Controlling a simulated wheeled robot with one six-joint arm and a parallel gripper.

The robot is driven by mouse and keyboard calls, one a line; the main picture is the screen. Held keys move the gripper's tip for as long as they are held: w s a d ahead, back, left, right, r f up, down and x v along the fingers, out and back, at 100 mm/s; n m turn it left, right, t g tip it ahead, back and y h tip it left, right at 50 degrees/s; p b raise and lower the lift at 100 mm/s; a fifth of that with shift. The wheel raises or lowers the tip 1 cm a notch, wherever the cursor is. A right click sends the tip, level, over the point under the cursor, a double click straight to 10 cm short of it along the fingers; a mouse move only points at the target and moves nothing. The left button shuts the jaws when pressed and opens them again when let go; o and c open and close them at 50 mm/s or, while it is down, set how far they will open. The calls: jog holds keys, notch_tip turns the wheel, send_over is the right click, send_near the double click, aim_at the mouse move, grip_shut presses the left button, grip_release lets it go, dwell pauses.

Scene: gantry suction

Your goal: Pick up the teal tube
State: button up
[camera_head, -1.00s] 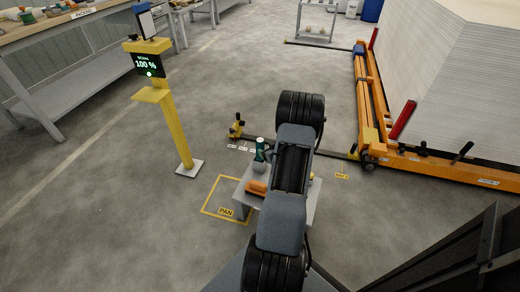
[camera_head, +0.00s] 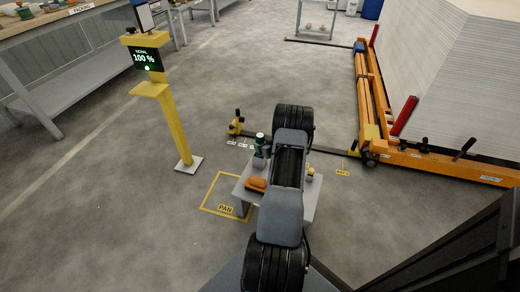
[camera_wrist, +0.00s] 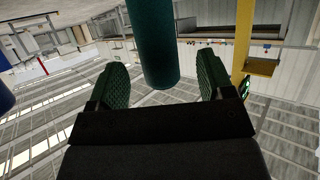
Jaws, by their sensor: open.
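The teal tube (camera_wrist: 155,45) hangs into the top middle of the wrist view, its rounded end showing between the two fingers. My gripper (camera_wrist: 161,82) is open, with one finger on each side of the tube. A gap shows on both sides, so neither finger touches it. In the head view a small dark teal upright shape (camera_head: 260,140), which looks like the tube, shows at the left edge of my arm. My gripper is mostly hidden behind the arm there.
A small grey table (camera_head: 240,190) holds an orange object (camera_head: 255,184) and a small yellow item (camera_head: 310,171). A yellow post (camera_head: 174,125) with a "100 %" display stands left. An orange frame (camera_head: 430,165) with a large pale stack stands right.

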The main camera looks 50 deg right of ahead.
aim_at(261, 143)
jog(key=x, duration=0.1)
jog(key=b+x, duration=0.1)
jog(key=x, duration=0.1)
jog(key=shift+w+d+f, duration=0.1)
jog(key=shift+w+f, duration=0.05)
jog(key=shift+f, duration=0.2)
jog(key=shift+w+d+b, duration=0.1)
jog(key=shift+w+b, duration=0.25)
jog(key=shift+w, duration=0.1)
jog(key=shift+c, duration=0.2)
jog(key=c, duration=1.1)
